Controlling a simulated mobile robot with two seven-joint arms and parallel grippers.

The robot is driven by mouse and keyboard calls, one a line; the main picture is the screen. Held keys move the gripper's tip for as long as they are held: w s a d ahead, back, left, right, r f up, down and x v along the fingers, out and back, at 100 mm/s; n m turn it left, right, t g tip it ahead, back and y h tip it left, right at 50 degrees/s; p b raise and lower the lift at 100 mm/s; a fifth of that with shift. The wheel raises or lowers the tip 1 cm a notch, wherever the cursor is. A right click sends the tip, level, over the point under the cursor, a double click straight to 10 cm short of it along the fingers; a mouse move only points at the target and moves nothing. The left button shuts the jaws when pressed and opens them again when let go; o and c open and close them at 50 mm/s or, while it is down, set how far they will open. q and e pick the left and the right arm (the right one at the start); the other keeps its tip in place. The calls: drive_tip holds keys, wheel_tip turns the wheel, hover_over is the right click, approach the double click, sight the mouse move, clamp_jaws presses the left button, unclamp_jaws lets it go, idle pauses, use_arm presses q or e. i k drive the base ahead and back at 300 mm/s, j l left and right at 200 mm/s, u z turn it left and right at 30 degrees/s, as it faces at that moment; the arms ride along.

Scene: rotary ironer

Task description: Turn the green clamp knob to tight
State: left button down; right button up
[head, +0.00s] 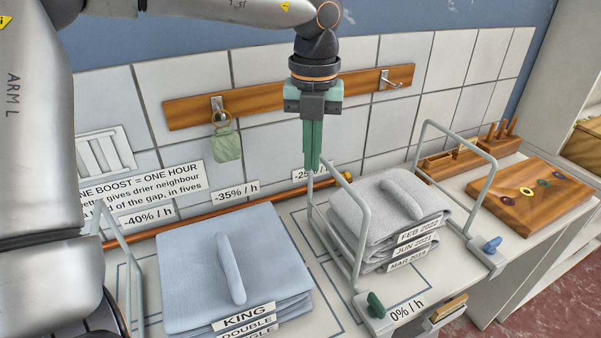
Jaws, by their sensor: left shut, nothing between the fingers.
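The green clamp knob (376,304) sits on a grey block at the front foot of a metal frame, in the lower middle of the head view. My left gripper (312,166) points down near the tiled wall, above and to the left of the grey folded stack. Its fingers are together and hold nothing. It is well apart from the green knob, which lies lower and nearer in the picture. My right gripper is not in view.
Metal hoops (362,225) stand around the grey towel stack (395,210). A blue folded stack (190,260) lies to the left. A blue knob (492,244) sits on the right clamp block. A wooden board (530,196) lies at right; a hook rail (290,95) crosses the wall.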

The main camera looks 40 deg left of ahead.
sight(376, 309)
drive_tip(key=k+l, duration=1.25)
